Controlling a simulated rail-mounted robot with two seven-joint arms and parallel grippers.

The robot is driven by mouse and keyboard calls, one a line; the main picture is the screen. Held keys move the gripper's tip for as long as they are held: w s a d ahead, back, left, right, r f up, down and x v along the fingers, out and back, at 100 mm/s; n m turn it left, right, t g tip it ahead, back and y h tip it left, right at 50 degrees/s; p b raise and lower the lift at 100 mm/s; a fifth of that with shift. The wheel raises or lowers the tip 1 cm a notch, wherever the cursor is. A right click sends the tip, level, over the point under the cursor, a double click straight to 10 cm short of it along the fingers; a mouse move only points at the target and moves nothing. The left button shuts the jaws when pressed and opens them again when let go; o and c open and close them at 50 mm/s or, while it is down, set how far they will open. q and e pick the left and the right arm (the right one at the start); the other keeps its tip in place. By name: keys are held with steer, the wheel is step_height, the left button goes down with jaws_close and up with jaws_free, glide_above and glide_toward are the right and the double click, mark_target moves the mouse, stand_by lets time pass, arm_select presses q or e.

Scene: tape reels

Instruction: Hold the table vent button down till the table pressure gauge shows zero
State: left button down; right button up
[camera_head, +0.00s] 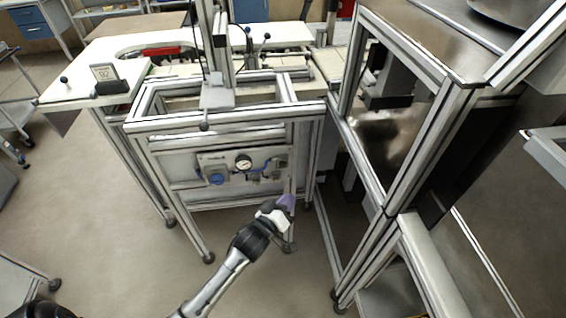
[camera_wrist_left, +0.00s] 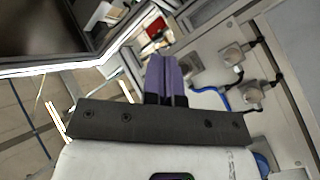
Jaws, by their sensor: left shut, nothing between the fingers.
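The pressure gauge (camera_head: 243,162) is a round white dial on the panel (camera_head: 227,158) at the front of the table frame. Its reading is too small to tell. A blue round knob (camera_head: 216,179) sits left of and below the gauge; I cannot tell whether it is the vent button. My left gripper (camera_head: 286,201) has purple fingers and is below the panel's right end in the head view. Its fingers (camera_wrist_left: 166,75) are shut and empty in the left wrist view, beside the panel fittings (camera_wrist_left: 235,54). My right gripper is not in view.
A tall profile frame with dark panels (camera_head: 400,135) stands close on the right. Blue tubing (camera_head: 262,167) runs along the panel. Open floor (camera_head: 110,230) lies to the left.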

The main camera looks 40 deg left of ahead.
mark_target(283, 164)
arm_select(q)
steer(key=shift+d+r+n+t, duration=0.25)
steer(key=shift+r+n+t, duration=0.35)
steer(key=shift+n, duration=0.4)
steer(key=w+a+b, duration=0.2)
steer(key=w+a, duration=0.3)
steer(key=a, duration=0.1)
steer(key=shift+w+a+b, duration=0.25)
steer(key=shift+a+b, duration=0.1)
steer(key=shift+a, duration=0.05)
stand_by(1.0)
